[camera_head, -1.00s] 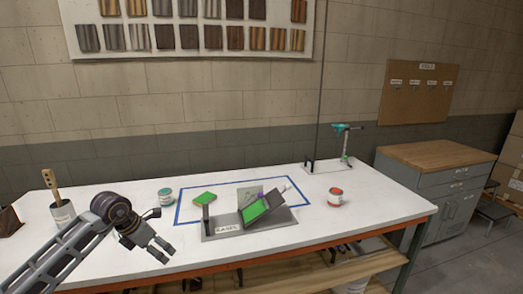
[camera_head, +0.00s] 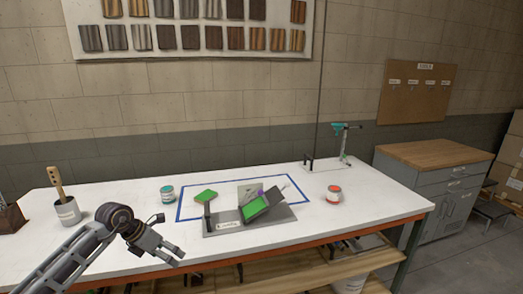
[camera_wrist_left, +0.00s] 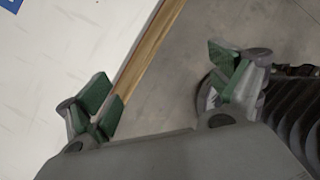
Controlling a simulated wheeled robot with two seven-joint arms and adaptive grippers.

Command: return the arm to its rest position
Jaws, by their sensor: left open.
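My left gripper (camera_head: 176,256) is open and empty near the front edge of the white table (camera_head: 330,222). In the left wrist view its two green-padded fingers (camera_wrist_left: 165,80) stand wide apart, with the table's wooden edge and the grey floor between and beyond them. It touches nothing that I can see. The left arm comes in from the lower left. My right gripper is not in any view.
A grey rack (camera_head: 285,216) with tilted green-faced pieces stands mid-table by a blue tape outline (camera_head: 180,205). The table's front right is clear.

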